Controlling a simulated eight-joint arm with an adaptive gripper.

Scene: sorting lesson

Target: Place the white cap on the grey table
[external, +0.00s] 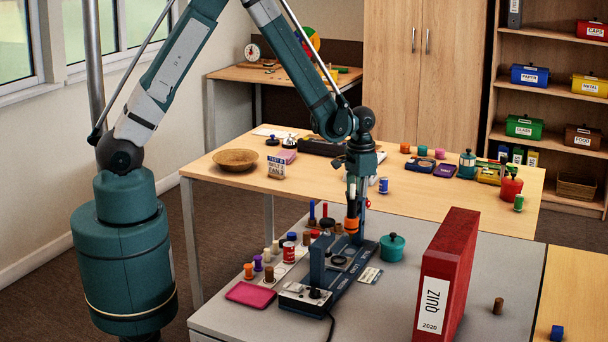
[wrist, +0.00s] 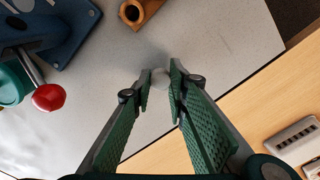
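In the external view my gripper (external: 353,194) points down by the dark blue device on the grey table; I cannot make out the cap there. The grey table (external: 390,285) shows its bare top around the device, and also fills much of the wrist view (wrist: 215,45).
The dark blue device (external: 335,280) has an upright column and, in the wrist view, a red knob (wrist: 48,97) on a rod. A teal pot (external: 392,248) stands beside it. A tall red binder (external: 446,275) stands to the right. Several coloured caps stand left of the device.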

